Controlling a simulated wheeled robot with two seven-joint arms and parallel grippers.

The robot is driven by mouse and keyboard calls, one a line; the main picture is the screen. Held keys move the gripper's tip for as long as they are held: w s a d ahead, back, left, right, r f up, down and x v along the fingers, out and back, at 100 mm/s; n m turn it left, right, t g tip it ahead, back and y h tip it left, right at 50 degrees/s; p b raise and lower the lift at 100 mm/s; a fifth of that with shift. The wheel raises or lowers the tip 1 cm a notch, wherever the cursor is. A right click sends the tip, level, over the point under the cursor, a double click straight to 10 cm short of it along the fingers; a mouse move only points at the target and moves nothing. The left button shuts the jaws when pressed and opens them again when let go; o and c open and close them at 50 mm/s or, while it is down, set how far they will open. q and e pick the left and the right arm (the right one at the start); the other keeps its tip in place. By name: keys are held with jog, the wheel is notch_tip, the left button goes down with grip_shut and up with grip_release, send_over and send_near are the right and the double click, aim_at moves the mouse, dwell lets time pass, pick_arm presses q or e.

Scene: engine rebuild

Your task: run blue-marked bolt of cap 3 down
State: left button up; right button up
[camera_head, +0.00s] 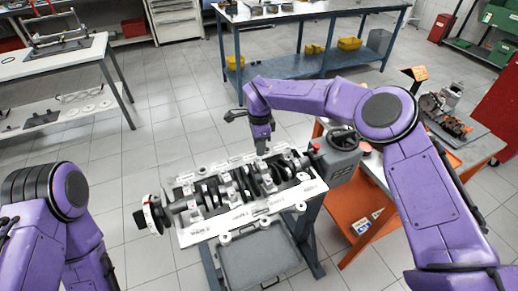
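The engine block (222,232) lies on a stand with the crankshaft (207,193) across it, and several pale bearing caps (226,186) sit over the shaft. My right gripper (262,150) points down just over the far side of the block, right of its middle. Its fingertips are small and partly merge with the block behind them, so I cannot tell whether they are open or hold anything. No blue mark can be made out on any bolt, and the cap numbers are too small to read. My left arm is at the lower left, with its gripper out of view.
A round flange (152,215) sticks out at the block's left end. A grey machine head (343,160) stands at its right end. A grey tray (259,260) is below the block. An orange cart (354,205) is at right, behind my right arm. Workbenches stand farther back.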

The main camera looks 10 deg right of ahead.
aim_at(259, 158)
jog(key=f, duration=0.3)
jog(key=f+p, duration=0.1)
jog(key=shift+w+f, duration=0.35)
jog(key=shift+s, duration=0.2)
grip_shut()
